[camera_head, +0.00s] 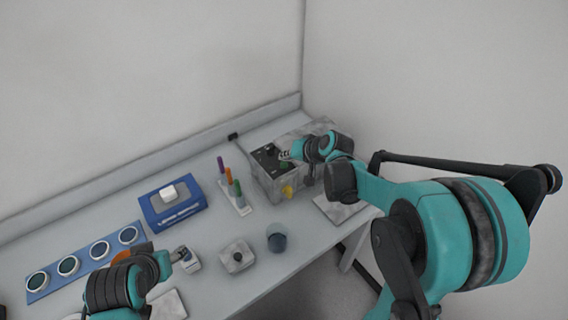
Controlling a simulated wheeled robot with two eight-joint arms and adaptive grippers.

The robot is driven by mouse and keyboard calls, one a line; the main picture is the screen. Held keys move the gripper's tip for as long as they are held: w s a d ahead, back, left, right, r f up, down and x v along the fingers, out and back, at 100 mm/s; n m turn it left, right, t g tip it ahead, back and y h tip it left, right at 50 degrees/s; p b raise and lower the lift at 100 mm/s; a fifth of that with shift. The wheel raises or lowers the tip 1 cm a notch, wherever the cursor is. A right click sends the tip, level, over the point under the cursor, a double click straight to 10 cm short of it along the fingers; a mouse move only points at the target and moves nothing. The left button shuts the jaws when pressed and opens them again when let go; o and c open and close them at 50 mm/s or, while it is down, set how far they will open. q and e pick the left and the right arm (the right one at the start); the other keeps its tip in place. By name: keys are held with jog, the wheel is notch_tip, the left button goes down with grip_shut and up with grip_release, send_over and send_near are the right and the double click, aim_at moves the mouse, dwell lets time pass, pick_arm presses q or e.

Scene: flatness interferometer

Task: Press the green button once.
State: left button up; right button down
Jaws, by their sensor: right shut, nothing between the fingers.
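A grey box-shaped instrument (262,180) with a dark top panel (267,158) stands at the back right of the bench. A small dark green spot, perhaps the green button (285,164), shows on its top just below my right gripper. A yellow knob (288,191) is on its front. My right gripper (285,155) is shut and empty, at the top of the instrument; I cannot tell whether it touches the button. My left gripper (180,254) is low at the front left, away from the instrument; its fingers are too small to read.
A blue box (172,212), a rack of coloured pens (234,197), a dark cup (277,238), a grey block with a black knob (238,256) and a blue tray with several round lenses (85,262) stand on the bench. The bench's front edge is bare near the cup.

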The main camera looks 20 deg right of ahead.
aim_at(286, 165)
jog(key=shift+f, duration=0.1)
jog(key=shift+f+b, duration=0.35)
jog(key=shift+f+b, duration=0.4)
jog(key=shift+f, duration=0.05)
dwell(0.6)
jog(key=shift+r, duration=0.15)
jog(key=shift+r+p, duration=0.7)
jog(key=shift+r, duration=0.1)
notch_tip(286, 165, up, 5)
jog(key=p, duration=0.4)
dwell(0.3)
